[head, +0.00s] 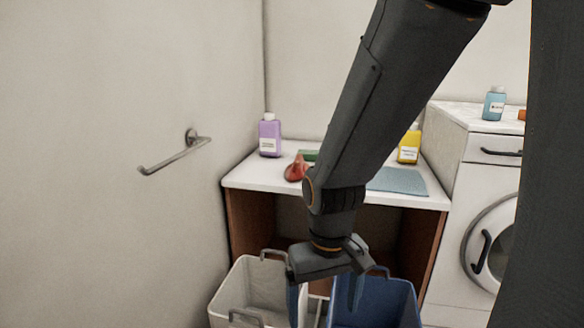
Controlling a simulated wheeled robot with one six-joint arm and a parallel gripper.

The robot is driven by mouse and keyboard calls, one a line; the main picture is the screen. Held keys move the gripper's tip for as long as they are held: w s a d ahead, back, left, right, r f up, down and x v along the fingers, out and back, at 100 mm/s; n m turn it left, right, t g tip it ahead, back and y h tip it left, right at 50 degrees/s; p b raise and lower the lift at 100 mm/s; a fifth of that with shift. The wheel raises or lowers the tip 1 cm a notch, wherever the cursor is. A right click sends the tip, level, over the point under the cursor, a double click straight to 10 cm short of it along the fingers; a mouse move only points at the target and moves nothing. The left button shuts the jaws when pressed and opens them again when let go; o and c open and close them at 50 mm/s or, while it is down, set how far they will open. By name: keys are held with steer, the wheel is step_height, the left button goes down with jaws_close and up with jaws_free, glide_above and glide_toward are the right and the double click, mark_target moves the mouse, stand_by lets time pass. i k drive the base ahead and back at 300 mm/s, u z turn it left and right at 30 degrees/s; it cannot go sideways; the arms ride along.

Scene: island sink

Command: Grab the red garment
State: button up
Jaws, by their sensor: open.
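A small red thing (296,169), likely the red garment, lies crumpled on the white counter (258,181). It is partly behind my arm, so its right side may be hidden. My gripper (325,303) hangs in front of the counter and below its top, pointing down. It is open, with its fingers apart at the two baskets and nothing visible between them. The gripper is clear of the red thing.
A white basket (228,296) and a blue basket (400,298) stand below the counter. A purple bottle (269,137), a yellow bottle (409,146) and a blue-grey cloth (400,181) are on the counter. A washing machine (483,172) stands right; a wall bar (175,157) sticks out left.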

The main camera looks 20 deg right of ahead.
mark_target(294, 173)
steer(key=u, duration=1.35)
steer(key=i, duration=0.65)
steer(key=z, duration=1.6)
steer(key=i, duration=0.35)
steer(key=z, duration=1.25)
